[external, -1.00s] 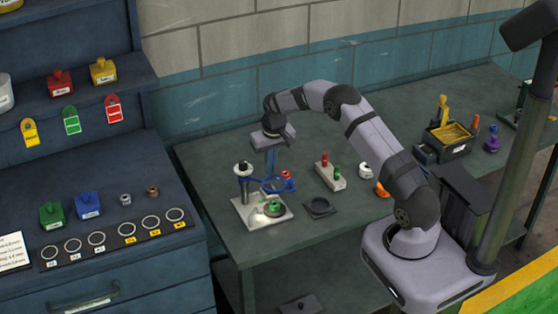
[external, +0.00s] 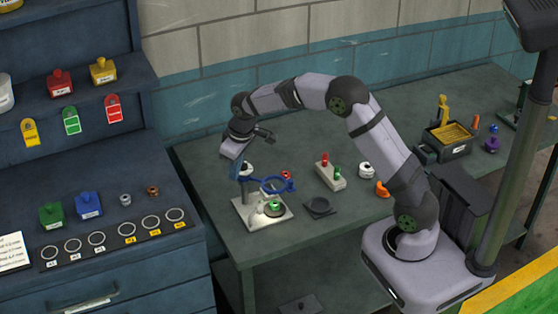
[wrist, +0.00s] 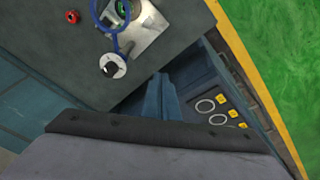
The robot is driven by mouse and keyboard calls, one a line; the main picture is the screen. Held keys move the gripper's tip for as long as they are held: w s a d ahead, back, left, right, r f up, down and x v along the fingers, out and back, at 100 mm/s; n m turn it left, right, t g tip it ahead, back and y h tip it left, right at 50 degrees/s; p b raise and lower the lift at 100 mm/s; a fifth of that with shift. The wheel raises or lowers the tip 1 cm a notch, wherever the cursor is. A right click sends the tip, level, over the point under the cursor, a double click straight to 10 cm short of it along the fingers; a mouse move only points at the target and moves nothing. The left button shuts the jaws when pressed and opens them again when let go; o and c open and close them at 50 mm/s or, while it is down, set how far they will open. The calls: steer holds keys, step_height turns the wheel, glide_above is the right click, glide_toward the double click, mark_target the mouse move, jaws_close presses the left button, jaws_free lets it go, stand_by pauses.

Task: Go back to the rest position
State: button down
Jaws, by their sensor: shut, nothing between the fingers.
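My gripper (external: 235,174) hangs at the left end of my bent arm, tilted downward, shut and empty. Its blue-grey fingers also show in the wrist view (wrist: 160,88). It is above the left part of the workbench, by the post of a small stand. The stand has a pale base plate (external: 244,217) and a blue ring (external: 292,186). A green part (external: 273,206) sits on the plate under the ring. The ring also shows at the top of the wrist view (wrist: 123,28). The fingers partly cover the post's top in the external view; I cannot tell whether they are clear of it.
A black tray (external: 448,151) is farther right. A blue cabinet (external: 165,258) stands left.

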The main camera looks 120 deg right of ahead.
steer(key=w+a+f+n+y+b, duration=0.1)
steer(key=w+a+n, duration=0.25)
steer(key=a, duration=1.05)
steer(key=w+a+n+y+b, duration=0.15)
steer(key=w+a, duration=0.35)
steer(key=a, duration=0.9)
steer(key=s+a+f+n, duration=0.25)
steer(key=s+a, duration=0.35)
steer(key=a, duration=0.4)
steer(key=s+a+f+n, duration=0.25)
steer(key=s+a, duration=0.35)
steer(key=a, duration=0.4)
step_height(320, 180, down, 18)
steer(key=b, duration=2)
steer(key=shift+w+d+f+g, duration=0.2)
steer(key=shift+w+g, duration=0.1)
steer(key=shift+g, duration=0.1)
steer(key=shift+r, duration=0.1)
